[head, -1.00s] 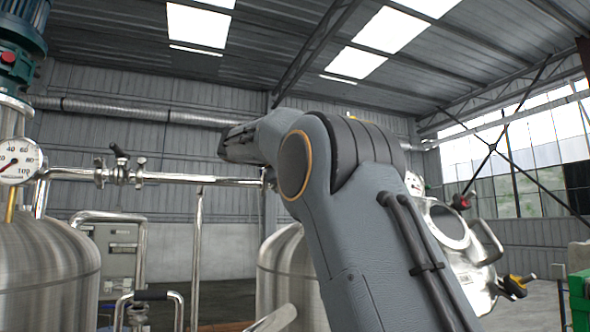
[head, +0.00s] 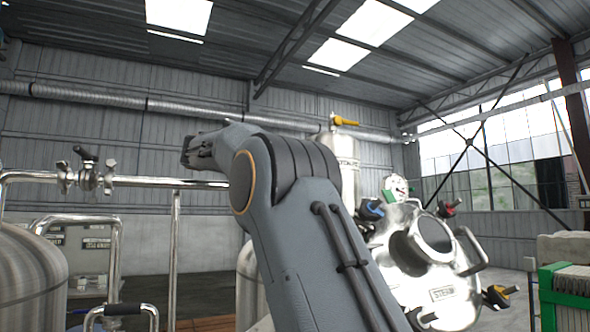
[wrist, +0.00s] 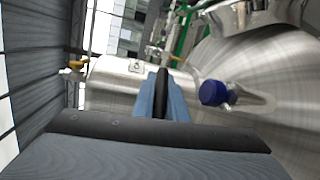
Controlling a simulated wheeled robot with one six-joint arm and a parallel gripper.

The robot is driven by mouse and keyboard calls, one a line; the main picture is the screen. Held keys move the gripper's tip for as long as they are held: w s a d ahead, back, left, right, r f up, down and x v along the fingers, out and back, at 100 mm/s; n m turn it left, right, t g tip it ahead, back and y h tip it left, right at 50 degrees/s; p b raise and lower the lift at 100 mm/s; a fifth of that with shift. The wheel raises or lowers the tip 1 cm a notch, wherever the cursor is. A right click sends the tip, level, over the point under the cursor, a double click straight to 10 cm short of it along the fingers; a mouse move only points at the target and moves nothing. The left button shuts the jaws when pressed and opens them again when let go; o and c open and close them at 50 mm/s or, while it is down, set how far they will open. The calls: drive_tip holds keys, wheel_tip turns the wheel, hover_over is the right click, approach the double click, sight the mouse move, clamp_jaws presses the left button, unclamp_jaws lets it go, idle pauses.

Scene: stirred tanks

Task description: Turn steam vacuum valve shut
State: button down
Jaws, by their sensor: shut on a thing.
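A steel vessel (head: 405,262) with a label reading STEAM (head: 443,293) stands right of my arm in the head view. It carries a blue-handled valve (head: 370,210), a red-handled valve (head: 450,208) and a yellow-and-black handle (head: 500,297). I cannot tell which is the steam vacuum valve. In the wrist view my gripper (wrist: 161,88) has its blue fingers shut on a narrow black piece, seen edge-on between them. What it belongs to is mostly hidden. A dark blue knob (wrist: 213,92) sits just right of the fingers, apart from them. In the head view the fingers are not clear.
A slim tank (head: 348,172) with a yellow handle (head: 345,121) stands behind the arm. A steel pipe (head: 150,182) with a black-handled valve (head: 88,176) runs at left, above a rounded tank (head: 30,270). A green frame (head: 560,295) stands at far right.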

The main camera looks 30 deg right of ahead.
drive_tip(key=c, duration=2)
unclamp_jaws()
drive_tip(key=shift+c, duration=0.2)
